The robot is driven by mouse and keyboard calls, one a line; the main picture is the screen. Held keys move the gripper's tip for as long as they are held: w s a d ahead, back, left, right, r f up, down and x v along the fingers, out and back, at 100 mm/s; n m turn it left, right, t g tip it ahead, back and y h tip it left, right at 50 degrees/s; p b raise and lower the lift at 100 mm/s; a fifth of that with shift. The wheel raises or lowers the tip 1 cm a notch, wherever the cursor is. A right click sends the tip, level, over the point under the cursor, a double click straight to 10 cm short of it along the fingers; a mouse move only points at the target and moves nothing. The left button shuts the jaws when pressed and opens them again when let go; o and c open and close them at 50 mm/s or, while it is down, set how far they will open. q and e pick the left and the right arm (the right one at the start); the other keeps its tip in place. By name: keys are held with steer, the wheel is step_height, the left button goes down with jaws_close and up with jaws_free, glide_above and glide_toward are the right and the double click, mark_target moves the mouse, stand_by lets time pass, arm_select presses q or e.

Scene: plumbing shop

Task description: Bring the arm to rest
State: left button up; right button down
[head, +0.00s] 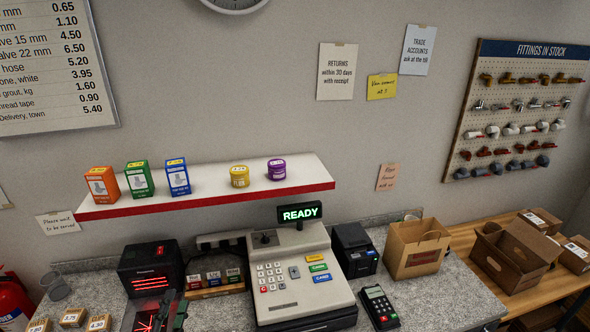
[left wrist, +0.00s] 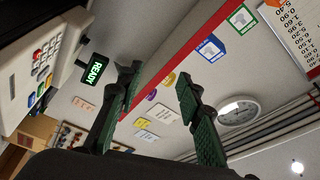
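My left gripper (head: 173,312) shows at the bottom edge of the head view, in front of the counter and left of the cash register (head: 298,278). Only its dark fingers show there; the rest of the arm is cut off. In the left wrist view the two green-padded fingers of my left gripper (left wrist: 160,77) stand apart with nothing between them. The gripper is open and empty. My right gripper is in neither view.
The counter (head: 420,290) holds a black scanner (head: 150,268), a printer (head: 354,250), a card terminal (head: 379,306) and a paper bag (head: 415,250). A red-edged shelf (head: 210,197) with several small packages hangs above. Small boxes (head: 72,318) sit at lower left.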

arm_select(q)
steer(key=s+a+f+n+g+y, duration=0.1)
steer(key=s+a+f+n+g, duration=0.2)
steer(key=f, duration=0.4)
steer(key=s+a+f+n+g+y, duration=0.2)
steer(key=s+a+f+n+g, duration=0.15)
steer(key=f, duration=0.35)
steer(key=s+a+f+n+g+y, duration=0.1)
steer(key=s+a+f+n+g, duration=0.15)
steer(key=f, duration=0.45)
steer(key=s+d+f+n+g+h, duration=0.35)
steer(key=s+f+n+g, duration=0.2)
steer(key=s+f, duration=0.9)
step_height(320, 180, down, 34)
steer(key=s+d+m+g+b, duration=0.2)
steer(key=s+b, duration=0.1)
steer(key=b, duration=0.2)
steer(key=s+f+g+b, duration=0.1)
steer(key=s+f+b, duration=0.2)
steer(key=s+f, duration=1.6)
step_height(320, 180, down, 3)
steer(key=shift+s+r+g+b, duration=0.2)
steer(key=shift+s+g+b, duration=0.05)
steer(key=shift+g+b, duration=0.15)
